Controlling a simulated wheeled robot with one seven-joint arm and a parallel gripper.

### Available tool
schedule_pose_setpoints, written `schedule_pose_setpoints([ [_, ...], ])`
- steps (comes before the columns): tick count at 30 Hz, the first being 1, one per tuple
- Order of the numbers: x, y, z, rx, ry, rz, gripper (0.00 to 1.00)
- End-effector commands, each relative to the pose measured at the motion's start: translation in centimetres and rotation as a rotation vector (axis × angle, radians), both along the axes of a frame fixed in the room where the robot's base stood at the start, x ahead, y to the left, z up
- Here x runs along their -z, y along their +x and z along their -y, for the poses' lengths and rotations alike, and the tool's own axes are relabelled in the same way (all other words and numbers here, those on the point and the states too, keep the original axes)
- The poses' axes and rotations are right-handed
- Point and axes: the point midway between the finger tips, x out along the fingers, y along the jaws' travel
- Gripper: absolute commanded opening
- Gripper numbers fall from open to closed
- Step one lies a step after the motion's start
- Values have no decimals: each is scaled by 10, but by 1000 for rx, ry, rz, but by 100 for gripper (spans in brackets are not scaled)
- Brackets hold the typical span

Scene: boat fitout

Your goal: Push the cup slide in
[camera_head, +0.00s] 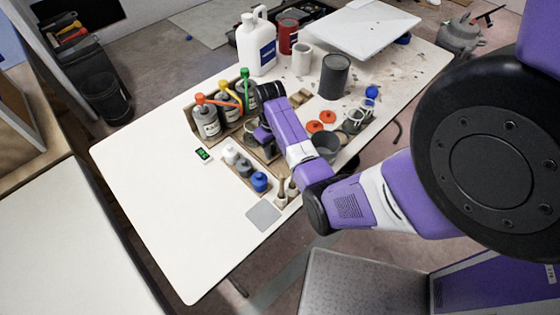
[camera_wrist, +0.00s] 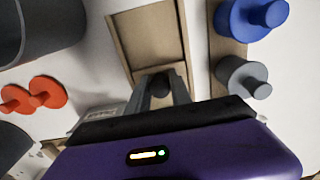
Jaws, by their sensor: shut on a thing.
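The cup slide (camera_wrist: 150,45) shows in the wrist view as a shallow wooden tray with raised side rails, its bare floor empty. A dark round knob (camera_wrist: 172,82) is at its near end. My gripper (camera_wrist: 162,92) is at that end, its fingers closed around the knob. In the head view my gripper (camera_head: 263,136) is beside the wooden bottle rack on the white table. My arm hides much of the slide there, so I cannot tell how far out it is.
Several pump bottles (camera_head: 207,122) stand in the rack. Blue (camera_head: 259,181) and grey weighted pieces stand on a wooden strip close to the slide. Orange lids (camera_head: 314,127), a dark can (camera_head: 334,76) and a grey cup (camera_head: 325,146) are on the other side. The table's left front is clear.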

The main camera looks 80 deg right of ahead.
Motion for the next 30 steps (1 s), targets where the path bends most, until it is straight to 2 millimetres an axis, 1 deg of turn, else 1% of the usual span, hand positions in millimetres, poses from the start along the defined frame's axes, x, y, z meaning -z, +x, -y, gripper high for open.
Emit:
schedule_pose_setpoints([
  [19, 1, 30, 19, 0, -1, -1, 3],
  [20, 0, 29, 19, 1, 0, -1, 29],
  [24, 0, 29, 18, 0, 1, -1, 57],
  [26, 0, 29, 18, 0, 1, -1, 69],
  [27, 0, 29, 18, 0, 1, -1, 76],
  [29, 0, 29, 18, 0, 1, -1, 88],
  [30, 0, 29, 18, 0, 1, -1, 91],
])
